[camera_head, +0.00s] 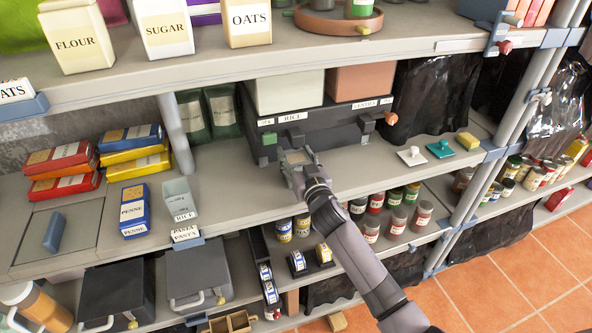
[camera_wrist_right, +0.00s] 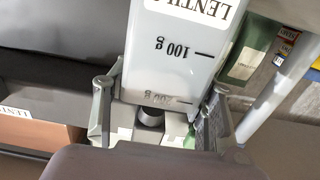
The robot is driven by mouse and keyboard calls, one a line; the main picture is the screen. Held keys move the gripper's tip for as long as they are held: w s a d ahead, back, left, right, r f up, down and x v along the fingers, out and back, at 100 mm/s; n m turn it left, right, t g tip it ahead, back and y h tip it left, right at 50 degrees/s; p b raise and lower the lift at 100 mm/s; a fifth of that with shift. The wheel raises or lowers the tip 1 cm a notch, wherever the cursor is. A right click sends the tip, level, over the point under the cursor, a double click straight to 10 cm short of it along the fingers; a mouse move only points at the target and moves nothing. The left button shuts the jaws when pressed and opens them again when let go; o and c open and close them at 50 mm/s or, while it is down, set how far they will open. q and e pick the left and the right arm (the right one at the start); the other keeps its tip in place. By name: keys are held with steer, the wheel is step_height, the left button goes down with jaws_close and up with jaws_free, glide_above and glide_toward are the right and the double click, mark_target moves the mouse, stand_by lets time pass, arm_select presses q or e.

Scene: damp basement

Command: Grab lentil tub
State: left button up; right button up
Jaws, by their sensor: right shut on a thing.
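The lentil tub (camera_wrist_right: 180,60) is a pale translucent measuring tub with a "LENTIL" label and gram marks. It fills the middle of the right wrist view, upside down in the picture, between the fingers of my right gripper (camera_wrist_right: 160,105). My right gripper (camera_head: 298,165) is shut on it, in front of the dark bin unit on the middle shelf. In the head view the gripper hides most of the tub. I cannot tell whether its base touches the shelf. My left gripper is not in view.
The dark bin unit (camera_head: 335,124) with RICE and LENTILS labels stands behind the gripper. A RICE tub (camera_head: 180,200) stands to the left, beside a blue penne box (camera_head: 134,211). A white-handled lid (camera_head: 411,156) and a teal one (camera_head: 440,148) lie right. Jars (camera_head: 371,231) stand below.

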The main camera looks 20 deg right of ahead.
steer(key=shift+r, duration=0.15)
steer(key=c, duration=0.6)
